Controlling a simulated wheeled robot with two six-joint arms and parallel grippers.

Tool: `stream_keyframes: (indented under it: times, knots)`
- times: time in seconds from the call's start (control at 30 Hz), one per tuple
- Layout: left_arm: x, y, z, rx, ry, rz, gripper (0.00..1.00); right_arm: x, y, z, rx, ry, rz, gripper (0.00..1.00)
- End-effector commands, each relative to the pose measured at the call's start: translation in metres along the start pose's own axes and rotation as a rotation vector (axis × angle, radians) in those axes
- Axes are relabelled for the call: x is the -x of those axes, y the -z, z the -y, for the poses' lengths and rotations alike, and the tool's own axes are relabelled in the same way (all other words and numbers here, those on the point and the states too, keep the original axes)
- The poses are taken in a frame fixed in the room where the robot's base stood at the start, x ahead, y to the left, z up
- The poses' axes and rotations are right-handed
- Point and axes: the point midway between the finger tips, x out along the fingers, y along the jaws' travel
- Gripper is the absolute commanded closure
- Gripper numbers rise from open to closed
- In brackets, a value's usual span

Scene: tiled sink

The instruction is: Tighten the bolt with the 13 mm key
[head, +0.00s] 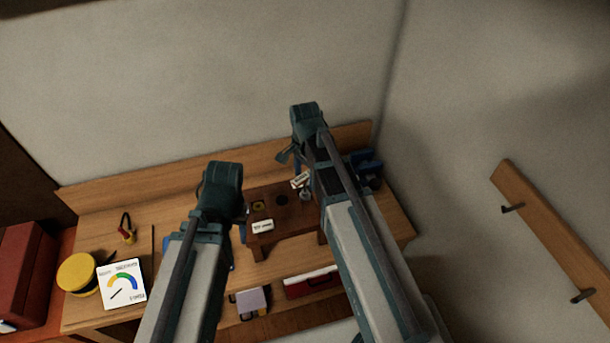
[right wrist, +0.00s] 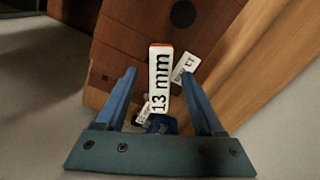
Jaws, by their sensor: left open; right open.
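A white label reading "13 mm" (right wrist: 160,80) lies between the spread fingers of my right gripper (right wrist: 156,74) in the right wrist view. I cannot tell whether the fingers touch it. The key's metal is not clear. My right gripper is open, and in the head view (head: 291,159) its arm covers the right part of a dark brown wooden stand (head: 268,240). My left gripper (head: 241,226) is open at the stand's left side, partly hidden by its wrist. I cannot make out the bolt clearly.
Two other white labels (right wrist: 186,67) (right wrist: 143,113) are near the 13 mm one. A gauge card (head: 121,284) and yellow round object (head: 78,273) stand at the left of the wooden bench (head: 190,262). A wooden rail (head: 545,230) is at right.

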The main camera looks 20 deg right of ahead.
Motion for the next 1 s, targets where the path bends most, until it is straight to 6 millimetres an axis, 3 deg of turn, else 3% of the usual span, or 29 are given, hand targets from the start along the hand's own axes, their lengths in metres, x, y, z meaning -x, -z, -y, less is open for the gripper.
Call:
stream_keyframes:
  times: [0.7, 1.0]
  knots:
    - [0.059, -0.004, 0.005, -0.004, 0.0, 0.003, 0.55, 0.059, 0.0, 0.0, 0.0, 0.0, 0.0, 0.3]
    - [0.062, -0.004, 0.006, -0.003, 0.0, 0.003, 0.55, 0.063, 0.0, 0.0, 0.0, 0.0, 0.0, 0.3]
